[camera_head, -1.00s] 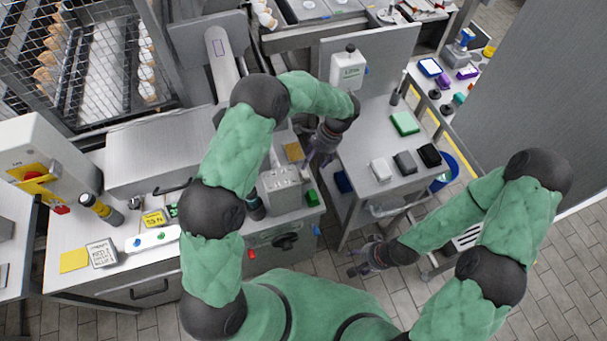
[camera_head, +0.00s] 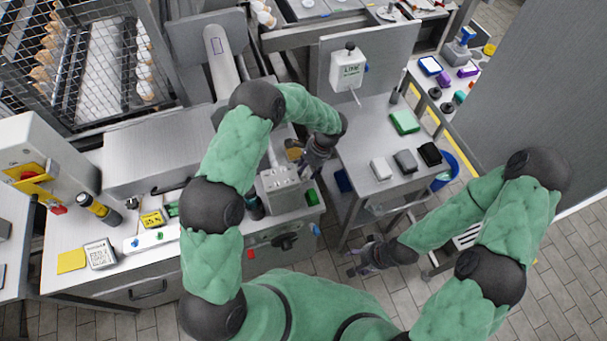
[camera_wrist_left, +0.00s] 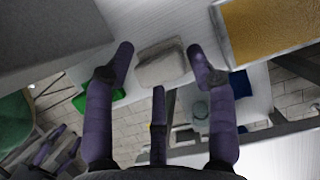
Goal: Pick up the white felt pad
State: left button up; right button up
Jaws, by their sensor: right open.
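The white felt pad (camera_wrist_left: 162,63) shows in the left wrist view as a pale, off-white block near the edge of the left bench. It lies just ahead of and between the spread fingers of my left gripper (camera_wrist_left: 165,72), with no clear contact. In the head view my left gripper (camera_head: 308,162) is over the right edge of the left bench and mostly hides the pad. Its fingers are open and empty. My right gripper (camera_head: 358,262) is open and empty, low over the floor in front of the right table.
A grey metal box (camera_head: 283,189) and a green block (camera_head: 313,197) stand beside the left gripper. A yellow-brown panel (camera_wrist_left: 262,25) lies on its other side. The right table (camera_head: 372,125) carries white, grey and black blocks. A gap separates the benches.

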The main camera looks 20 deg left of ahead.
aim_at(305, 171)
pick_arm(q)
jog(key=c, duration=0.5)
jog(key=shift+s, duration=0.1)
jog(key=shift+c, duration=0.4)
jog(key=shift+c, duration=0.2)
jog(key=shift+r, duration=0.5)
jog(key=shift+c, duration=0.6)
notch_tip(305, 171, up, 2)
jog(key=shift+r+p, duration=0.25)
jog(key=shift+p, duration=0.05)
jog(key=s+d+r, duration=0.1)
jog(key=r, duration=0.1)
jog(key=s+d+r, duration=0.1)
jog(key=r, duration=0.1)
jog(key=s+d+r+p, duration=0.1)
jog(key=s+r, duration=0.1)
jog(key=s+d+r, duration=0.1)
jog(key=s, duration=0.1)
jog(key=s+d+r, duration=0.1)
jog(key=s+d, duration=0.1)
jog(key=s, duration=0.1)
jog(key=s+d+r, duration=0.1)
jog(key=s, duration=0.1)
jog(key=shift+s+d+r+p, duration=0.3)
jog(key=shift+d+p, duration=0.05)
